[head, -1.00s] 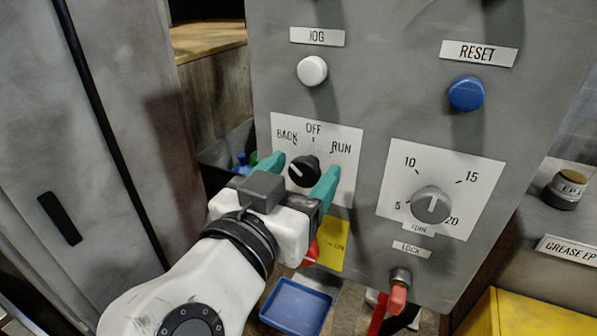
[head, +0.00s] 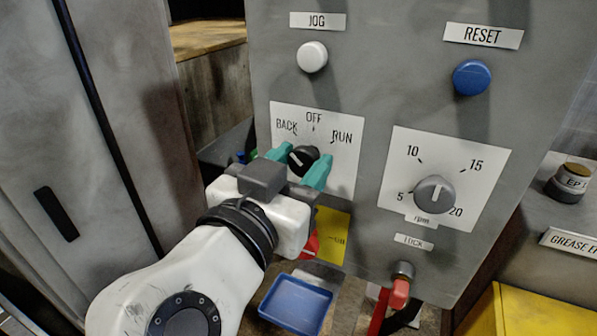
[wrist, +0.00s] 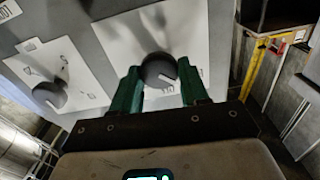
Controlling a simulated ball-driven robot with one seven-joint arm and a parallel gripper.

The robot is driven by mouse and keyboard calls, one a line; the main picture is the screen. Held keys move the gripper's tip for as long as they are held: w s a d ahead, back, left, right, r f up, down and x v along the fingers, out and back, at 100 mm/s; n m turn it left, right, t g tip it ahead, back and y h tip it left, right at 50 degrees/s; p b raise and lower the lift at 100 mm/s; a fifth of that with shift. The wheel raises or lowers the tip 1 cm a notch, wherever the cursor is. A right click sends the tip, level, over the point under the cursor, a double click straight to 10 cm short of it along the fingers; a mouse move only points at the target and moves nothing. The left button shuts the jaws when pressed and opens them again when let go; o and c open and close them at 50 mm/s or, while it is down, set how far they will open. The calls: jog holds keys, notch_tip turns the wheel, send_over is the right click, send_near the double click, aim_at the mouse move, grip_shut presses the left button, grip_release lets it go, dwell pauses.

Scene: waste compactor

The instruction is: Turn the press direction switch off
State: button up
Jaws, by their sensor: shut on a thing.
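The press direction switch is a round black knob (head: 303,157) on a white plate (head: 345,183) marked BACK, OFF and RUN, on the grey panel. Its white pointer line leans up and left, toward BACK. OFF is straight above the knob and RUN is to the right. My gripper (head: 297,163) has its two green fingers on either side of the knob, shut on it.
On the same panel are a white JOG button (head: 312,57), a blue RESET button (head: 472,77), a grey rpm dial (head: 434,194) and a red LOCK lever (head: 400,292). A blue tray (head: 296,305) lies below. A yellow box (head: 530,315) stands at the lower right.

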jog(key=m+b, duration=0.1)
jog(key=b, duration=0.1)
jog(key=m+b, duration=0.1)
jog(key=b, duration=0.1)
jog(key=shift+f, duration=0.4)
jog(key=m+b, duration=0.2)
jog(key=b, duration=0.3)
jog(key=shift+m, duration=0.3)
jog(key=m+b, duration=0.3)
jog(key=b, duration=0.1)
jog(key=shift+d+r, duration=0.1)
jog(key=shift+r+m+b, duration=0.1)
jog(key=shift+m+b, duration=0.6)
jog(key=shift+b, duration=0.05)
jog(key=shift+r, duration=0.1)
jog(key=o, duration=1)
jog(key=shift+s, duration=0.15)
jog(key=v, duration=1)
jog(key=shift+s+b, duration=0.3)
jog(key=shift+b, duration=0.1)
